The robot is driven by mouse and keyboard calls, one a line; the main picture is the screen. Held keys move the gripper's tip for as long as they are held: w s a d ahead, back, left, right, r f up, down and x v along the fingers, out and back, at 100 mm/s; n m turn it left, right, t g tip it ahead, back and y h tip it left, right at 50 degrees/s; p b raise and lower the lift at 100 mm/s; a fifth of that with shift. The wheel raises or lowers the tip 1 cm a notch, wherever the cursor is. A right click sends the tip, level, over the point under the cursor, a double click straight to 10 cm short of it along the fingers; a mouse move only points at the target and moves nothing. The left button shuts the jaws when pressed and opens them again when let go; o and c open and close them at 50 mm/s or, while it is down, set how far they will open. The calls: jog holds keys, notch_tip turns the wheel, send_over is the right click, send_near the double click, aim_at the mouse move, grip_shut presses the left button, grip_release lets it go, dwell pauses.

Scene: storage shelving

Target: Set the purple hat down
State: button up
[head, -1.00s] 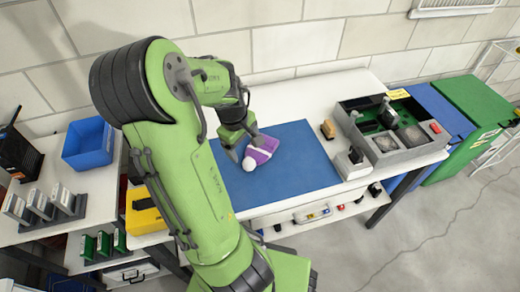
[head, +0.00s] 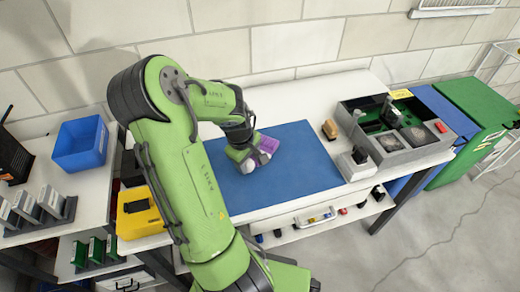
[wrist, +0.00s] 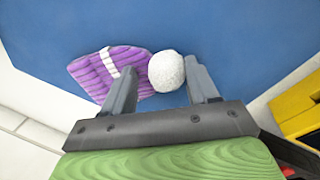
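The purple hat (head: 268,143), with a pale band and a white pom-pom, appears to lie on the blue mat (head: 310,170), just right of my gripper (head: 258,161) in the head view. In the wrist view, the hat (wrist: 88,72) spreads to the left, with my left finger in front of part of it. The white pom-pom (wrist: 166,71) shows between the fingers of my gripper (wrist: 160,75), close to the right one. The fingers stand apart with a gap on the pom-pom's left, so the gripper looks open. Exact contact under the fingers is hidden.
A grey parts tray (head: 385,150) and small blocks stand on the bench right of the mat. A blue bin (head: 80,145) and a yellow case (head: 140,210) are at left. Green and blue boxes (head: 465,105) stand at the right. The mat's right part is clear.

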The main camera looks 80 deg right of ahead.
jog(key=shift+a, duration=0.1)
jog(key=c, duration=0.7)
jog(key=shift+w+r, duration=0.1)
jog(key=shift+r, duration=0.25)
jog(key=shift+c, duration=0.7)
notch_tip(320, 180, up, 9)
jog(key=p, duration=0.4)
jog(key=shift+r, duration=0.15)
grip_shut()
